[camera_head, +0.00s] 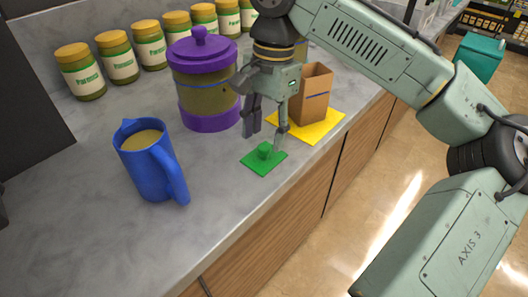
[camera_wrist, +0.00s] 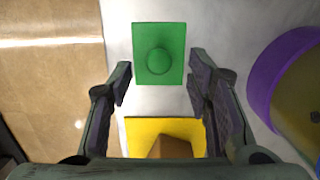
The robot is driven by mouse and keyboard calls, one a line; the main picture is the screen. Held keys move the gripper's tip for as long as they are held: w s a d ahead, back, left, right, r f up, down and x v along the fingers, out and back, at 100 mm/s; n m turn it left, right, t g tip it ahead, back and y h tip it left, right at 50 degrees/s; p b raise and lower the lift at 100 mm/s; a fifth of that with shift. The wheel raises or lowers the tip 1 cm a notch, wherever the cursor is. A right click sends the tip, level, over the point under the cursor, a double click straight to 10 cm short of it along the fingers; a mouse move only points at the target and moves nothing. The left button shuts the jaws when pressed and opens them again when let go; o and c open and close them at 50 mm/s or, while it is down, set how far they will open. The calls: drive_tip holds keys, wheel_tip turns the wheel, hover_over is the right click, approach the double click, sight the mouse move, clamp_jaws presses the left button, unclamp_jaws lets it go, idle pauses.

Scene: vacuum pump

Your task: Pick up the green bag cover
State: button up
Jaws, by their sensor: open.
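The green bag cover (camera_head: 264,158) is a flat green square with a round knob on top. It lies on the grey counter near its front edge. In the wrist view the green bag cover (camera_wrist: 158,54) sits just ahead of and between my fingers. My gripper (camera_head: 266,137) is open and empty, pointing down above and slightly behind the cover in the head view. In the wrist view my gripper (camera_wrist: 160,75) has a finger on each side, with a clear gap between them. No contact with the cover shows.
A brown paper bag (camera_head: 311,95) stands on a yellow square (camera_head: 329,127) just behind my gripper. A purple-lidded container (camera_head: 205,84) stands left of it. A blue jug (camera_head: 150,165) is at the left. Several jars (camera_head: 116,60) line the back. The counter's front left is clear.

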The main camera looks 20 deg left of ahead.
sight(264, 153)
drive_tip(key=shift+s+f, duration=0.2)
drive_tip(key=shift+f, duration=1.25)
drive_tip(key=shift+c, duration=0.2)
drive_tip(key=c, duration=0.8)
